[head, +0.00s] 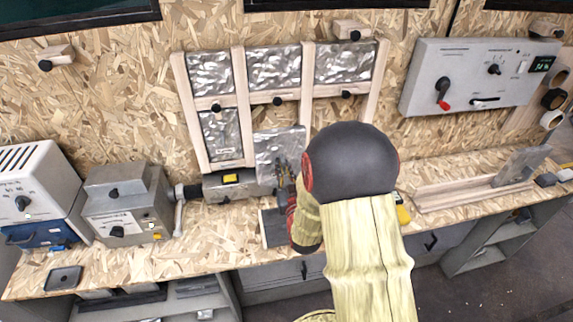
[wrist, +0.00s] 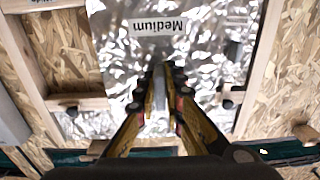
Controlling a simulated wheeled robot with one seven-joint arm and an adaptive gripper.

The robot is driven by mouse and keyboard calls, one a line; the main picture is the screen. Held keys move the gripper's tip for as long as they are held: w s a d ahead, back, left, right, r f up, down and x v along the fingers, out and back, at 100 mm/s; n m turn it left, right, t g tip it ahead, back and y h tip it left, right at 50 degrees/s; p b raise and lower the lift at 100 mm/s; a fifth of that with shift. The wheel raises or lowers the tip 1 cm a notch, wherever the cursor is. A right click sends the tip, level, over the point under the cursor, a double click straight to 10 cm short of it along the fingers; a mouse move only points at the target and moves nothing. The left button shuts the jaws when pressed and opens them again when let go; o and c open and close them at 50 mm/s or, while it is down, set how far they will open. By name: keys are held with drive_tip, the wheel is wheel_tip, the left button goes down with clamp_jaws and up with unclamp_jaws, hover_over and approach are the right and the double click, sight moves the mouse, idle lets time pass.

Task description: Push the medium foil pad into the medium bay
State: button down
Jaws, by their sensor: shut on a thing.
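The medium foil pad (head: 278,152) is a crinkled silver panel held upright in front of the lower middle opening of the wooden frame. In the wrist view, the pad (wrist: 115,55) fills the middle, and its label "Medium" reads upside down. My gripper (head: 284,178) is at the pad's lower part, shut on a narrow grey piece at its face; the wrist view shows the fingertips (wrist: 161,88) there. The medium bay appears to be the opening between the wooden posts (head: 243,110) behind the pad. I cannot tell the gap between pad and bay.
Other foil panels fill the upper bays (head: 274,69) and the lower left bay (head: 220,135). Small dark turn knobs sit on the crossbars. A grey cylindrical tool (head: 225,186) lies on the bench below the frame. Grey machines (head: 120,210) stand at left; a wooden tray (head: 455,195) lies right.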

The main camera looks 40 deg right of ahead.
drive_tip(key=s+d+b+x, duration=0.1)
drive_tip(key=x, duration=1.5)
drive_tip(key=shift+w+d+r+h, duration=0.2)
drive_tip(key=shift+d+r+h, duration=0.05)
drive_tip(key=shift+d+h, duration=0.1)
idle(0.7)
drive_tip(key=shift+w+d+b, duration=0.15)
drive_tip(key=shift+w+b, duration=0.1)
drive_tip(key=shift+b, duration=0.15)
idle(0.5)
drive_tip(key=c, duration=1.9)
unclamp_jaws()
drive_tip(key=shift+o, duration=0.4)
drive_tip(key=v, duration=2)
drive_tip(key=shift+r, duration=0.3)
